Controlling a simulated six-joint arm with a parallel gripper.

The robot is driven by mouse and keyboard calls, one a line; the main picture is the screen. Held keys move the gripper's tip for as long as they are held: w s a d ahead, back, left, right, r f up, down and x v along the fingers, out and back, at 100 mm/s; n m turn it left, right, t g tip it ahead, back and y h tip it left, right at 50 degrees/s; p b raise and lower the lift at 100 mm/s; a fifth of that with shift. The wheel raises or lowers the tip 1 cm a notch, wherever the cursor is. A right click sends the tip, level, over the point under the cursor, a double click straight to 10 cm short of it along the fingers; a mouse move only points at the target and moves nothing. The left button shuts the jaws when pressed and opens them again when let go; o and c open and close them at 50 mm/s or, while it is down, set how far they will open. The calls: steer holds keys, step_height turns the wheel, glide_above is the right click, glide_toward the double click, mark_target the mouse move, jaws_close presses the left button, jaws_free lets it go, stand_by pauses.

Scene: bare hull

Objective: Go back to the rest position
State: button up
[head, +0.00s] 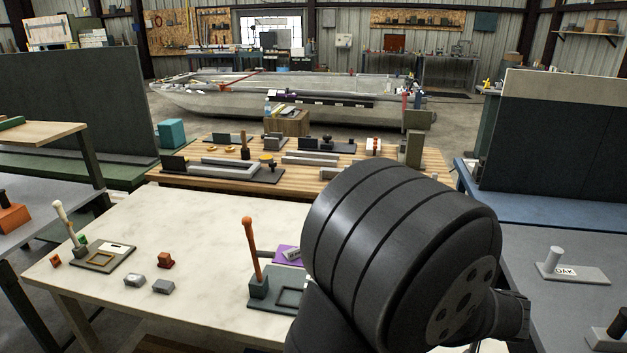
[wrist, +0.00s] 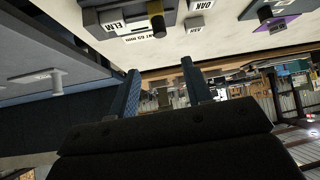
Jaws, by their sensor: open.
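My gripper (wrist: 160,68) shows in the wrist view with its two blue-grey fingers spread apart and nothing between them. In the head view my dark arm fills the lower right middle and the fingers cannot be made out. In the wrist view the picture is turned over, and the pale table with a grey block labelled ELM (wrist: 112,16) lies beyond the fingertips. The fingers look clear of everything.
The pale table (head: 190,225) holds a grey base with an orange handle (head: 252,250), a framed grey plate (head: 100,258), small blocks (head: 163,286) and a purple piece (head: 285,252). A grey bench (head: 590,245) stands right, a wooden bench (head: 220,180) behind.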

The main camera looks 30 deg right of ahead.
steer(key=x, duration=1.5)
steer(key=shift+d, duration=0.1)
stand_by(1.0)
